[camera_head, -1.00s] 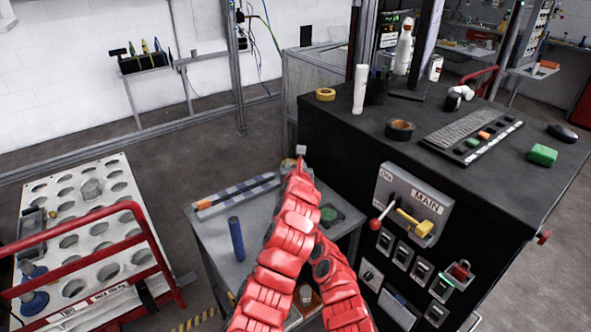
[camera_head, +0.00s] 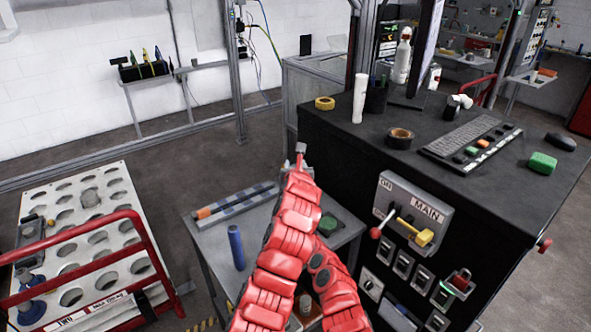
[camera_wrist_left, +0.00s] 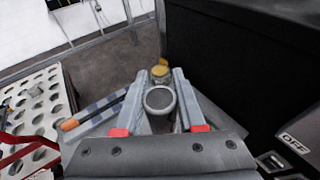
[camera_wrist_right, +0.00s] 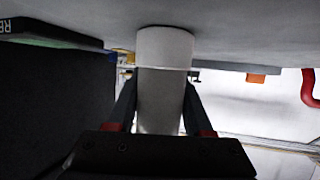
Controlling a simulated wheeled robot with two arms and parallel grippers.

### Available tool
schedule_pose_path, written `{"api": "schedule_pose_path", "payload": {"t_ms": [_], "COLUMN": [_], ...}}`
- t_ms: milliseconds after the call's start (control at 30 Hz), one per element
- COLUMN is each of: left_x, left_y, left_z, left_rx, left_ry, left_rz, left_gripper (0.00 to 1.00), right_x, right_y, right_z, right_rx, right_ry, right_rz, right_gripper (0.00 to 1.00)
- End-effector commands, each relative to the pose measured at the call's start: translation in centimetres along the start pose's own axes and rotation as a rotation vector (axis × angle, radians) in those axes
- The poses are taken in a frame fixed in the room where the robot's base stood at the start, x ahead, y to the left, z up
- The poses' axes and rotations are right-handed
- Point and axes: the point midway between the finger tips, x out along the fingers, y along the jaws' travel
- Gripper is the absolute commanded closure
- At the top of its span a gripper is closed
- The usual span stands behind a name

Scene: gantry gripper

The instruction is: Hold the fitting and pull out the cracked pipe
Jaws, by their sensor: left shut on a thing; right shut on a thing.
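My left gripper (camera_head: 300,165) is raised over the small grey table in the head view. In the left wrist view its jaws (camera_wrist_left: 158,103) are shut on a grey round piece (camera_wrist_left: 159,98) with a ringed, dark end. My right gripper (camera_wrist_right: 161,105) is shut on a pale cylinder (camera_wrist_right: 160,100) with a seam across it, whose far end meets a grey surface in the right wrist view. In the head view the right gripper is hidden behind my arms. I cannot tell which held piece is the fitting and which the cracked pipe.
The grey table (camera_head: 211,243) carries a blue cylinder (camera_head: 237,247) and a striped strip with an orange end (camera_head: 204,212). A black cabinet (camera_head: 345,165) with a main switch box (camera_head: 407,205) stands close on the right. A white perforated rack (camera_head: 115,245) with red rails stands left.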

Motion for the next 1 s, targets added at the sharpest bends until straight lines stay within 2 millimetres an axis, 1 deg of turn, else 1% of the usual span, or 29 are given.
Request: {"api": "schedule_pose_path", "payload": {"t_ms": [533,1000], "left_x": [-0.1,-0.8], "left_y": [0.0,0.0], "left_z": [0.2,2.7], "left_rx": [0.001,0.002], "left_ry": [0.0,0.0], "left_rz": [0.001,0.001], "left_gripper": [1.0,1.0], "right_x": [0.0,0.0], "right_y": [0.0,0.0], "right_z": [0.0,0.0], "right_rx": [0.0,0.0], "right_ry": [0.0,0.0], "right_rz": [0.0,0.0], "right_gripper": [1.0,1.0]}}
